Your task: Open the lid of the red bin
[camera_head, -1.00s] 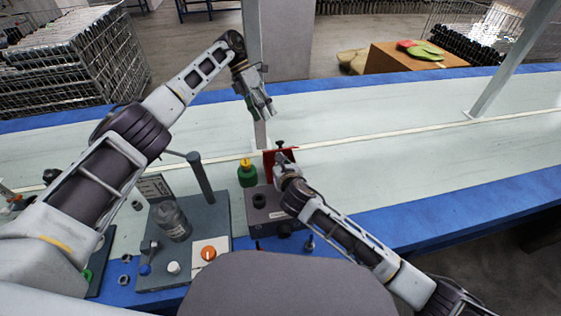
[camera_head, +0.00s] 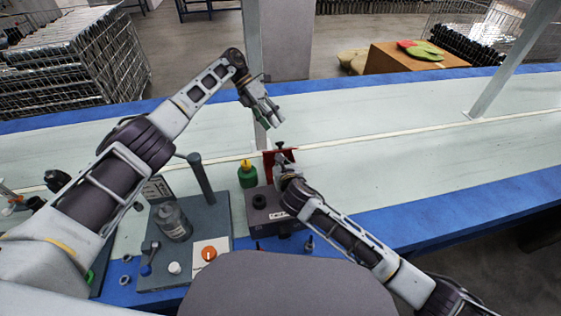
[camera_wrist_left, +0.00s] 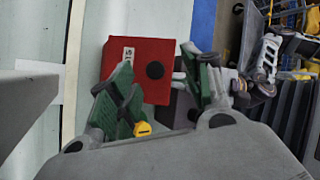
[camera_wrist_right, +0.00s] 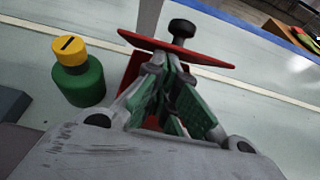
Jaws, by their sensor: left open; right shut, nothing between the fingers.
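The red bin (camera_head: 270,160) stands on the light table, partly hidden behind my right gripper. Its flat red lid (camera_wrist_left: 135,60) has a white label and a black knob (camera_wrist_left: 155,70). In the right wrist view the lid (camera_wrist_right: 205,57) is nearly edge-on, with the knob on top; red body shows below. I cannot tell whether a gap separates lid and body. My left gripper (camera_head: 268,118) is open and empty, above and beyond the bin. My right gripper (camera_wrist_right: 172,62) is shut and empty, with its fingertips close to the lid's near edge; contact is unclear.
A green bottle with a yellow cap (camera_head: 247,173) stands just left of the bin. A dark box (camera_head: 262,205) sits in front. The table to the right is clear.

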